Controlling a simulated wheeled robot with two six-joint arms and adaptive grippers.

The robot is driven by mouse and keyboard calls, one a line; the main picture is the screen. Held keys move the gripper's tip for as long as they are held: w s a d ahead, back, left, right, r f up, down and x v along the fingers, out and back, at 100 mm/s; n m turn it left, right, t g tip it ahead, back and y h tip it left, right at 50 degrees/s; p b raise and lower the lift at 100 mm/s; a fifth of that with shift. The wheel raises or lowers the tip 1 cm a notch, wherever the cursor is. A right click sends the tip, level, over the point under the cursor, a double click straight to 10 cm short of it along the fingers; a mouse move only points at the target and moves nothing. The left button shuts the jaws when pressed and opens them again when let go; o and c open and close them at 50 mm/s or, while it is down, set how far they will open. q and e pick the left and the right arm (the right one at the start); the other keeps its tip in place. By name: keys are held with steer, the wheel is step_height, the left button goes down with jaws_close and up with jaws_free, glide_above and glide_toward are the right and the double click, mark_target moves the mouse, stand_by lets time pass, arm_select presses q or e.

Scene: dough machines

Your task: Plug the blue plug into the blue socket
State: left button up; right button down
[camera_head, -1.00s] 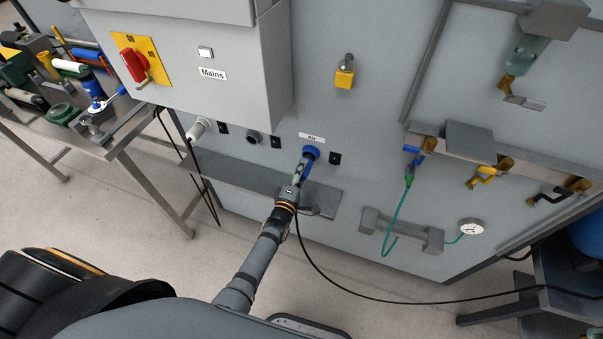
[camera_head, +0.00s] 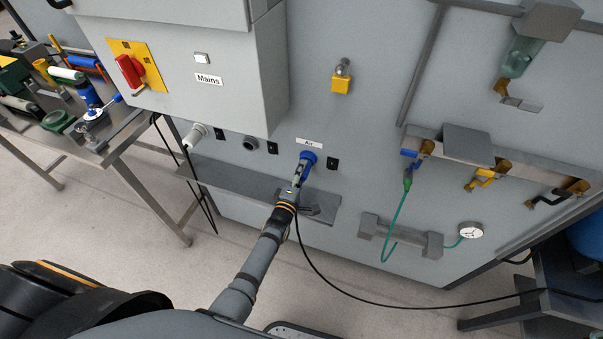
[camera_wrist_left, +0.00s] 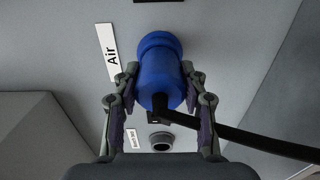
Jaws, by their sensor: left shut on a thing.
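The blue plug (camera_wrist_left: 160,82) is between the fingers of my left gripper (camera_wrist_left: 160,100), which is shut on it in the left wrist view. A black cable leaves the plug's near end. A blue round rim, which looks like the blue socket (camera_wrist_left: 159,40), shows at the plug's far end, against the panel by the "Air" label. Plug and socket appear in line and touching; how deep the plug sits cannot be told. In the head view, the blue socket (camera_head: 308,156) is below the "Air" label, with my left gripper (camera_head: 302,180) just below it. My right gripper is not in view.
A grey ledge (camera_head: 240,185) runs below the sockets. A grey round socket (camera_head: 250,143) and a white plug (camera_head: 195,134) are to the left. The black cable (camera_head: 360,298) droops to the right. Valves with coloured handles (camera_head: 482,180) are at right.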

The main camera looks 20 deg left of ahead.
arm_select(q)
steer(key=o, duration=1.6)
steer(key=shift+s+p, duration=0.35)
steer(key=shift+s+a+p, duration=0.15)
steer(key=shift+s+p, duration=1)
steer(key=shift+s, duration=0.7)
steer(key=s, duration=0.8)
steer(key=s+a, duration=0.1)
steer(key=s, duration=0.3)
